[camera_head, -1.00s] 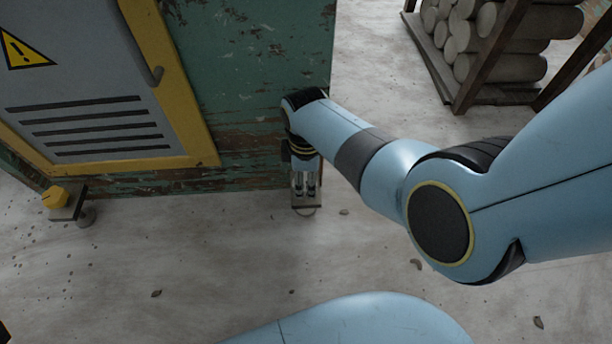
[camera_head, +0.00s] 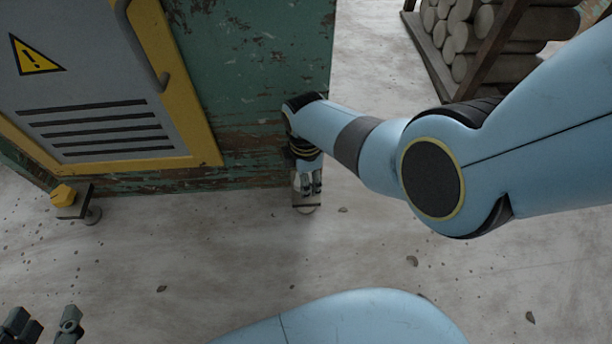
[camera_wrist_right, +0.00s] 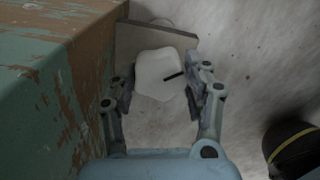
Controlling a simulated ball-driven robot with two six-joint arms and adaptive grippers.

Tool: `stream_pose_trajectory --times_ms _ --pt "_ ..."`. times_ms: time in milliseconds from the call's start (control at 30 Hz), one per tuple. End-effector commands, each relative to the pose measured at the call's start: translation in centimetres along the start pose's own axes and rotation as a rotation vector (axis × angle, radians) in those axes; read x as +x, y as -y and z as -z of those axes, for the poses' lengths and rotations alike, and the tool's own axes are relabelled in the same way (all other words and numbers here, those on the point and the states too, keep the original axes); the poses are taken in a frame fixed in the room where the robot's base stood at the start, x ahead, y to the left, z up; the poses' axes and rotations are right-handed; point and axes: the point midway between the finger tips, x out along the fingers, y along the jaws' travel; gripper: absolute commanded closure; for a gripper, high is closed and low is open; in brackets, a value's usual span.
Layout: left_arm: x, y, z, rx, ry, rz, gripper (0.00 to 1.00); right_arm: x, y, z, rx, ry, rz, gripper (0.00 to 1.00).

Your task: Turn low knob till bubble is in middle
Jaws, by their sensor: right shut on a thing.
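A white, rounded knob (camera_wrist_right: 155,75) with a short black mark sits on a flat plate (camera_wrist_right: 128,45) at the cabinet's bottom corner in the right wrist view. My right gripper (camera_wrist_right: 165,88) is shut on this knob, one finger on each side. In the head view my right gripper (camera_head: 307,185) points down at the low right corner of the green cabinet (camera_head: 255,80). My left gripper (camera_head: 45,325) is at the bottom left of the head view, fingers apart and empty, away from the cabinet. I see no bubble in either view.
A yellow knob (camera_head: 63,195) sits on a bracket with a foot at the cabinet's left corner. The cabinet has a grey door (camera_head: 80,90) with a warning sign. A rack of grey rolls (camera_head: 470,40) stands at the upper right. The floor between is mostly clear.

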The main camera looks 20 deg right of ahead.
Motion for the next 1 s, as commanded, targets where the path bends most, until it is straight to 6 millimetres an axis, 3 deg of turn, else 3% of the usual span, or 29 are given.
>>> stream_pose_trajectory --times_ms 33,100,467,1000 --pt "0.0 0.0 0.0 0.0 -0.001 0.0 0.6 0.0 0.0 0.1 0.001 -0.002 -0.001 0.49" --pt "0.0 0.0 0.0 0.0 -0.001 0.0 0.6 0.0 0.0 0.1 0.001 -0.002 -0.001 0.4" --pt "0.1 0.0 0.1 0.0 -0.004 0.0 0.6 -0.3 0.0 0.1 0.002 -0.001 -0.001 0.4" --pt "0.0 0.0 0.1 0.001 -0.003 0.0 0.6 -6.8 -0.1 0.1 0.001 -0.001 -0.002 0.4"
